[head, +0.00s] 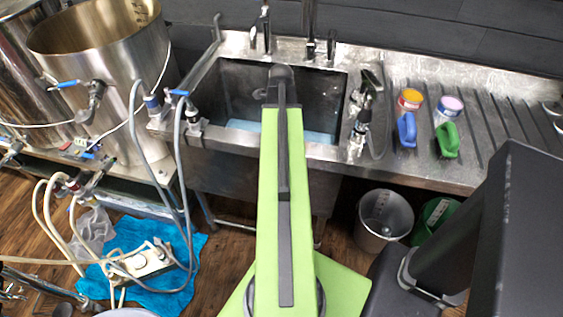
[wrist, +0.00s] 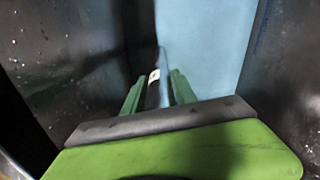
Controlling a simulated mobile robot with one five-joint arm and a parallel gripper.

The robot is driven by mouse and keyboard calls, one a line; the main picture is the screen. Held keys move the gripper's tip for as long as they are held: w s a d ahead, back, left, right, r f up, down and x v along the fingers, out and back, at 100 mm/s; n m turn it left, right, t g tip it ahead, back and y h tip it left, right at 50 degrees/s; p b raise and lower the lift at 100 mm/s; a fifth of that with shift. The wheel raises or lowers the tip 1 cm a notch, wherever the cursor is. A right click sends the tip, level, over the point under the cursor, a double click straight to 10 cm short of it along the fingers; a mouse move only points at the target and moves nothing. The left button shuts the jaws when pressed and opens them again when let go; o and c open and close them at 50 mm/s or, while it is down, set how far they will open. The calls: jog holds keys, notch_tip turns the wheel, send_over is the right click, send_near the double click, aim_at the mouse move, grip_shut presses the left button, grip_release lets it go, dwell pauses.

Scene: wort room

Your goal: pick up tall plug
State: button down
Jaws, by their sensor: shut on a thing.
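My gripper (wrist: 157,82) shows in the wrist view, with its two green fingers reaching down into the sink. It is shut on a slim dark upright piece with a white top, which looks like the tall plug (wrist: 153,92). The lower end of this piece is hidden by the gripper's body. In the head view my arm reaches over the front of the sink (head: 338,90). The gripper and the plug are hidden there behind the arm.
Dark sink walls stand close around the gripper, with a light blue surface (wrist: 205,45) beside it. Taps line the sink's back edge. Steel kettles (head: 105,75) stand left.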

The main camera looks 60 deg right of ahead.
jog(key=s+d+r+p, duration=0.6)
jog(key=s+r+p, duration=0.4)
jog(key=r+p, duration=0.1)
dwell(0.8)
notch_tip(320, 180, up, 33)
jog(key=p, duration=3.2)
jog(key=shift+f+p, duration=0.2)
jog(key=shift+p, duration=0.1)
